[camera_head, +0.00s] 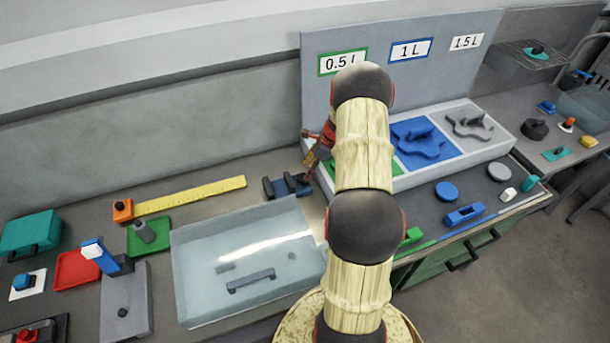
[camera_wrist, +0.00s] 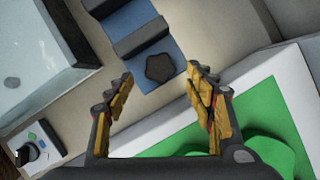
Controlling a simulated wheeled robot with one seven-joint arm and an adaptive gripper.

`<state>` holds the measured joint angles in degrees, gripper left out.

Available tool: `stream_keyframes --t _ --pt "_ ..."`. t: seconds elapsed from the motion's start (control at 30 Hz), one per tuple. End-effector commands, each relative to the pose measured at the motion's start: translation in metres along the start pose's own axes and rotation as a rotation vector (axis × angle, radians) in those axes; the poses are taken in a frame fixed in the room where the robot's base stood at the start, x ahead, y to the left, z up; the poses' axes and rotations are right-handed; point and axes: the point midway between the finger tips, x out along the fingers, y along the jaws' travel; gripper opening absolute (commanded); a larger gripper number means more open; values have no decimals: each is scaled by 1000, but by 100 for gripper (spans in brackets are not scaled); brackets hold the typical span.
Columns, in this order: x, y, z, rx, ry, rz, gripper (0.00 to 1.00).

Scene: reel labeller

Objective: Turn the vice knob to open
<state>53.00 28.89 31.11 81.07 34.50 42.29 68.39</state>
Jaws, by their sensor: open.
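The vice (camera_head: 287,186) is a small blue base with dark jaws, standing on the bench behind the clear tank. In the wrist view the vice (camera_wrist: 143,20) lies at the top, with a dark star-shaped knob (camera_wrist: 161,67) at its near end. My gripper (camera_wrist: 159,82) is open, one yellow-padded finger to each side of the knob in that view. No contact with the knob shows, and I cannot tell the height between them. In the head view my gripper (camera_head: 310,168) is just above and right of the vice, partly hidden by my arm.
A clear tank (camera_head: 185,283) stands in front of the vice. A pale tray (camera_head: 470,153) with green, blue and grey sections is to the right, below a grey panel (camera_head: 400,75) with volume labels. A yellow ruler (camera_head: 195,194) lies to the left.

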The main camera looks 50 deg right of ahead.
Motion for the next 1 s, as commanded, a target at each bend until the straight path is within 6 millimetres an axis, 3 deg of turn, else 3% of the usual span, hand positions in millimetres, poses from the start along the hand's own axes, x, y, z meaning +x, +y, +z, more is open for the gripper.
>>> stream_keyframes --t 0.2,0.53,1.0 --pt "32 1 0 -1 0 3 54" --pt "37 0 0 -1 0 1 54" --pt "37 0 0 -1 0 1 27"
